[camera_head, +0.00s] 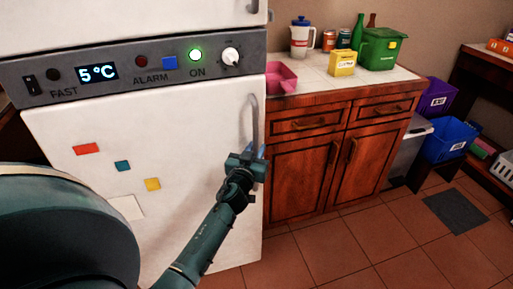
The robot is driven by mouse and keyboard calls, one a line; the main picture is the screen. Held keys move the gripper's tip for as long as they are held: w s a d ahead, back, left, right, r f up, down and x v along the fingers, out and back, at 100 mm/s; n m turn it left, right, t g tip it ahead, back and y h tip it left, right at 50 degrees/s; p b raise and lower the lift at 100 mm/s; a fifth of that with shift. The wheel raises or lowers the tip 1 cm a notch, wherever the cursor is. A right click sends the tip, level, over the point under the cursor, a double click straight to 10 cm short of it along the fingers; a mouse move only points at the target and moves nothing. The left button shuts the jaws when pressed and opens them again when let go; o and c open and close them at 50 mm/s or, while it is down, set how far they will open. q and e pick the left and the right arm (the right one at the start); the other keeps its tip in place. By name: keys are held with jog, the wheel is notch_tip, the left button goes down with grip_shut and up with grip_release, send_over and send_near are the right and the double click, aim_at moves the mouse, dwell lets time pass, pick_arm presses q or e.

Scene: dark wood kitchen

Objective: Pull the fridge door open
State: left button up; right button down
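The white fridge door (80,190) fills the left of the head view and looks closed beneath the grey control panel (120,72). Its curved grey vertical handle (254,118) is near the door's right edge. My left gripper (256,160) is at the lower part of the handle, with its fingers around or beside it. The fingertips are small and partly hidden, so I cannot tell whether they grip the handle. My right gripper is not in view.
A wooden cabinet (300,180) with a white counter stands right of the fridge. A pink container (281,78) sits on the counter near the fridge. Blue bin (448,140) and grey mat (455,212) are farther right. The tiled floor in front is clear.

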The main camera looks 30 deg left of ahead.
pick_arm(q)
jog(key=shift+c, duration=0.2)
grip_shut()
jog(key=shift+d, duration=0.15)
